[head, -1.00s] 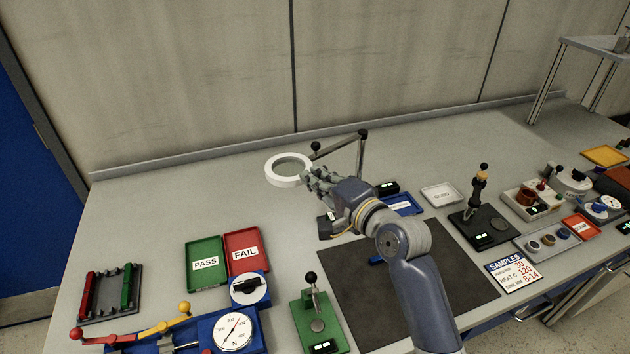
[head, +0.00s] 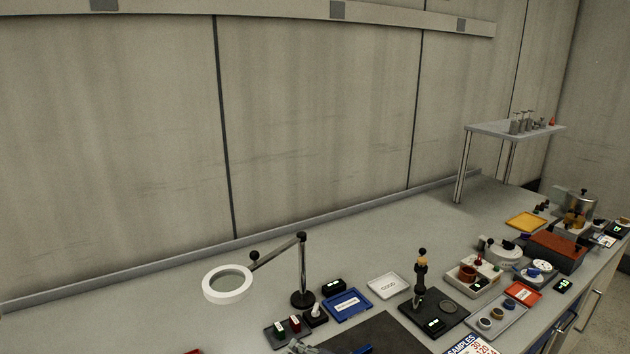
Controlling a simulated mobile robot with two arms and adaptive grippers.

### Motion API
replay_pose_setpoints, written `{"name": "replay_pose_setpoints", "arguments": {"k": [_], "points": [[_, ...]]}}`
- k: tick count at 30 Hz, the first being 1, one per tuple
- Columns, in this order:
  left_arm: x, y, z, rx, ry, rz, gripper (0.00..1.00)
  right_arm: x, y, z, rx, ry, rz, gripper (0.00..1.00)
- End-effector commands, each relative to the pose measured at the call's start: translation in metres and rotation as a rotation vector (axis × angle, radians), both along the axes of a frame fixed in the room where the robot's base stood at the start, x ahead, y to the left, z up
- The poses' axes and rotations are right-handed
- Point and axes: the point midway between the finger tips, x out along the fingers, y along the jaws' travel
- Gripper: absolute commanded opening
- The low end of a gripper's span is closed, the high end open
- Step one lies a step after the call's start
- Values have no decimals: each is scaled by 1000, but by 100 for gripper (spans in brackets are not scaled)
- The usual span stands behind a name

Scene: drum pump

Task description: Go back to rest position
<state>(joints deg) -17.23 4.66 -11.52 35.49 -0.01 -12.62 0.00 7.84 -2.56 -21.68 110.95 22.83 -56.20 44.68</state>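Neither gripper shows clearly in the head view. A small grey-blue piece (head: 318,348) shows at the bottom edge beside the dark mat (head: 385,335); it may be part of my arm, but too little of it shows to tell. The magnifier lamp with its white ring (head: 228,284) stands on the bench on a dark jointed stand (head: 302,270). No gripper is at the ring.
A blue tray (head: 347,303), a white tray (head: 388,285) and a black press (head: 421,280) stand mid-bench. A raised shelf (head: 490,130) holds small metal pieces at the back right. Several devices crowd the right end. The bench along the wall is clear.

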Motion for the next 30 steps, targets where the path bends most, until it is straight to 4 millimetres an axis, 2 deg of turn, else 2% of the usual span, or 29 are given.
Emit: {"name": "replay_pose_setpoints", "arguments": {"k": [1, 3, 6, 9, 15, 21, 24, 30], "points": [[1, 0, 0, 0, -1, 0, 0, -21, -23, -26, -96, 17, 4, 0], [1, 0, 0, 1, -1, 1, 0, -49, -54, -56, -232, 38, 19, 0], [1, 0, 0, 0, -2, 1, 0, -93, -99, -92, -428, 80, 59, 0], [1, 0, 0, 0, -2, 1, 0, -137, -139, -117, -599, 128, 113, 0], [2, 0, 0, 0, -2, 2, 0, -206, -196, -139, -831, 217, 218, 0], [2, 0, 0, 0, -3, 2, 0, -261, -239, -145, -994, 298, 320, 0], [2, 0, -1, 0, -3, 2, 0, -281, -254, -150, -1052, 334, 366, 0], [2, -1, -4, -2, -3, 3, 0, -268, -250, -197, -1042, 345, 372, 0]]}}
